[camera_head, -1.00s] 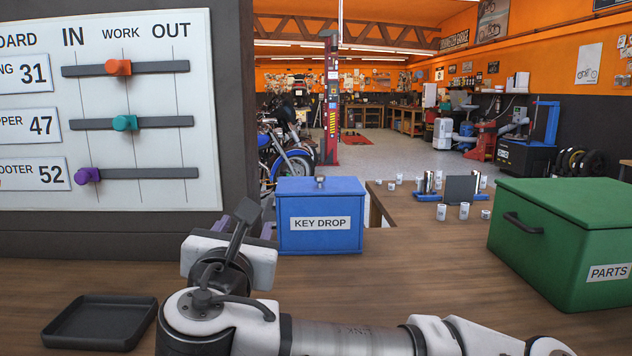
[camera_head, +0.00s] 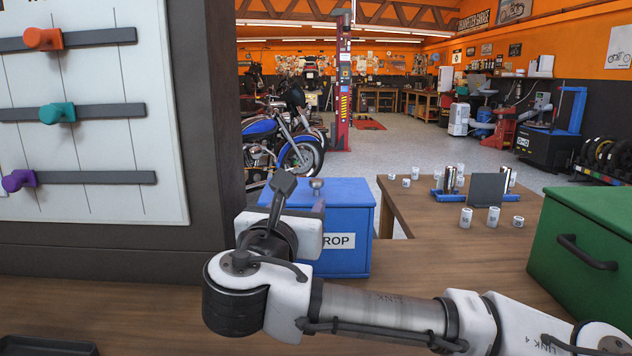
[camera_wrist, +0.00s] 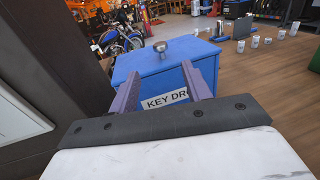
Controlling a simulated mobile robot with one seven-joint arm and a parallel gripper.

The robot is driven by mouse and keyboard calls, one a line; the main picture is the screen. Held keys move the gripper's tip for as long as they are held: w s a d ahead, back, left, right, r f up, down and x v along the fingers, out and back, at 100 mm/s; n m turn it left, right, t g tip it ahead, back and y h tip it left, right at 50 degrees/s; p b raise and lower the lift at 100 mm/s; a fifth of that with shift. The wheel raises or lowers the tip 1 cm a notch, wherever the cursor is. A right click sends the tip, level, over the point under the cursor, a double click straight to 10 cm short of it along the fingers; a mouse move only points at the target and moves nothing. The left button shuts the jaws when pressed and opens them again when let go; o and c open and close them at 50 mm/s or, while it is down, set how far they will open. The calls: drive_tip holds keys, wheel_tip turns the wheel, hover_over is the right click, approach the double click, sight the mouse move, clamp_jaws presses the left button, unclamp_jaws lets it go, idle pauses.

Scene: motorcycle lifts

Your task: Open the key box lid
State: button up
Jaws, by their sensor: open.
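The key box is the blue box (camera_head: 345,226) with a KEY DROP label, standing on the wooden counter. Its blue lid (camera_head: 345,193) is shut. My arm covers the box's left front in the head view. A round metal knob (camera_wrist: 162,46) sits on top of the lid and shows clearly in the wrist view. My gripper (camera_wrist: 158,82) is open and empty, its two purple-grey fingers spread in front of the box, with the label visible between them. The fingertips point toward the box and its knob; whether they touch the box I cannot tell.
A board with sliders (camera_head: 80,110) stands close at the left. A green box with a handle (camera_head: 590,240) is at the right. A black tray (camera_head: 45,346) lies at the lower left. White cups (camera_head: 493,216) stand on the counter behind. Counter between the boxes is clear.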

sight(315, 184)
drive_tip(key=p+x, duration=0.1)
drive_tip(key=x, duration=1)
drive_tip(key=shift+w+d+p, duration=0.1)
drive_tip(key=shift+w+p, duration=0.3)
clamp_jaws()
